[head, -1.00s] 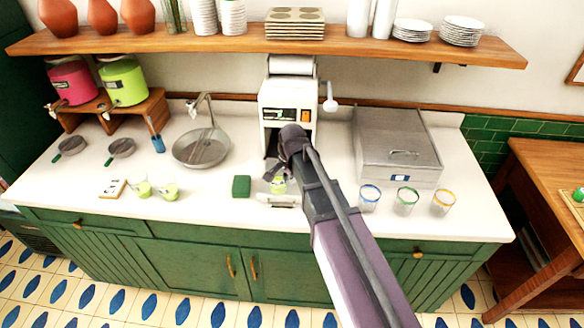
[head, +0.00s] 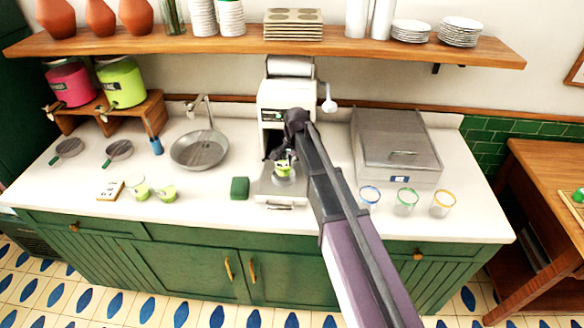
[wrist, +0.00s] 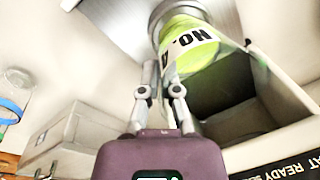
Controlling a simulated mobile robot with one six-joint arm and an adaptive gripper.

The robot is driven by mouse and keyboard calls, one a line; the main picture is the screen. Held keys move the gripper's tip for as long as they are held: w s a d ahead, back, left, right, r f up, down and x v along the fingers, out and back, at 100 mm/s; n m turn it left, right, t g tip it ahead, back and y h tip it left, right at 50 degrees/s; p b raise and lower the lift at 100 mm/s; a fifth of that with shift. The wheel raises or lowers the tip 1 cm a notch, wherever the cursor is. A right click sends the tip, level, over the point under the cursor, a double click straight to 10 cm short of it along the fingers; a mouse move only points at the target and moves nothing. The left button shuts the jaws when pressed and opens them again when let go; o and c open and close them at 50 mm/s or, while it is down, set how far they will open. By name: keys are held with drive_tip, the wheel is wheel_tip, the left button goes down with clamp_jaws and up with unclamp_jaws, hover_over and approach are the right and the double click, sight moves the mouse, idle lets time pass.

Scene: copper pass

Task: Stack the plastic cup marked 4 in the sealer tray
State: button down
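A clear plastic cup with light green contents (head: 284,171) is at the sealer, over the round seat of the tray. In the wrist view the cup (wrist: 192,52) shows a white label reading "NO."; the numeral is mostly cut off. My gripper (head: 284,154) points down at the cup's rim. In the wrist view its fingers (wrist: 163,75) look closed on the cup's wall. The sealer tray (head: 263,197) is metal and pulled out in front of the white sealer (head: 272,98). I cannot tell whether the cup's bottom touches the seat.
A green sponge (head: 239,188) lies left of the tray. Two more green-filled cups (head: 139,190) stand further left, near a small card (head: 110,190). Rimmed glasses (head: 406,201) and a steel box (head: 398,150) stand to the right. A shelf (head: 270,46) runs above.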

drive_tip(key=shift+w, duration=0.7)
drive_tip(key=shift+f+b, duration=1.85)
drive_tip(key=shift+f+b, duration=0.25)
drive_tip(key=shift+b, duration=0.05)
drive_tip(key=c, duration=0.8)
unclamp_jaws()
drive_tip(key=shift+r, duration=0.25)
wheel_tip(320, 180, up, 12)
drive_tip(key=s+d+p, duration=0.1)
drive_tip(key=p, duration=1.1)
drive_tip(key=shift+d, duration=0.15)
drive_tip(key=shift+p, duration=0.3)
